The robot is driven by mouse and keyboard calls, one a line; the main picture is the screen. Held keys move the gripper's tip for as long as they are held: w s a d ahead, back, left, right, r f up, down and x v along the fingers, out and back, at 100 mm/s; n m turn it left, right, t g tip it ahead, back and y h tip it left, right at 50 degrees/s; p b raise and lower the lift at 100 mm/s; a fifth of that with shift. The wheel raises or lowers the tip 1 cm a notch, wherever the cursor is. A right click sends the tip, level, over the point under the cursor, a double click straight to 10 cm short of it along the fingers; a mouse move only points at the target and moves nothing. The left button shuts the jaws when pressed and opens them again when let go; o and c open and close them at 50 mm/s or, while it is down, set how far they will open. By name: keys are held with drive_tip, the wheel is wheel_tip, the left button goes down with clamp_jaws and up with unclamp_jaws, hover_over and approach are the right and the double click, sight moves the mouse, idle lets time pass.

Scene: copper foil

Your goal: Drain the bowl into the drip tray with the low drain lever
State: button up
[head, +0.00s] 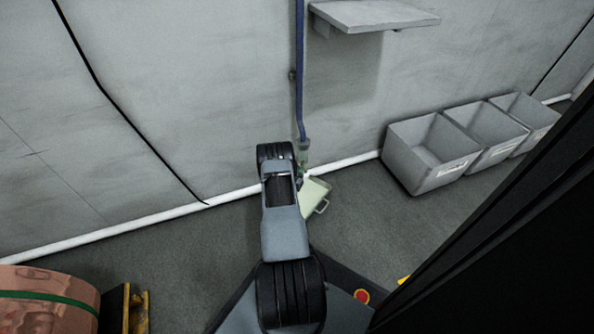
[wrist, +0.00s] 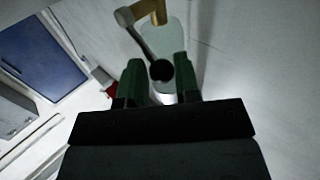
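The low drain lever (wrist: 140,38) shows in the wrist view as a thin grey arm with a round black knob, below a brass fitting (wrist: 152,10). My gripper (wrist: 157,64) has its two green fingers apart, one on each side of the knob, with narrow gaps visible. How deep the knob sits between them is hard to tell. The pale translucent bowl (wrist: 178,42) is behind the lever; it shows in the head view (head: 304,144) at the foot of the blue pipe. The pale green drip tray (head: 315,193) is on the floor below, partly hidden by my arm.
The blue pipe (head: 300,70) runs down the grey wall beside a shelf (head: 375,14). Several grey bins (head: 421,155) stand along the wall at right. A copper foil roll (head: 45,285) is at lower left. The floor between roll and tray is clear.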

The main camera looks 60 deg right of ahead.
drive_tip(key=c, duration=0.4)
drive_tip(key=shift+s+d+r+m+y+p, duration=0.15)
drive_tip(key=shift+d+r+m+y+p, duration=0.2)
drive_tip(key=shift+r+p, duration=0.3)
drive_tip(key=shift+s+d+f+m+y+p, duration=0.2)
drive_tip(key=shift+m+y+p, duration=0.2)
drive_tip(key=shift+m+y, duration=0.25)
drive_tip(key=shift+a, duration=0.1)
drive_tip(key=shift+c, duration=0.2)
drive_tip(key=o, duration=0.9)
drive_tip(key=p+v, duration=0.5)
drive_tip(key=v, duration=0.8)
drive_tip(key=shift+s+a+r, duration=0.1)
drive_tip(key=shift+s+a, duration=0.05)
drive_tip(key=shift+a, duration=0.2)
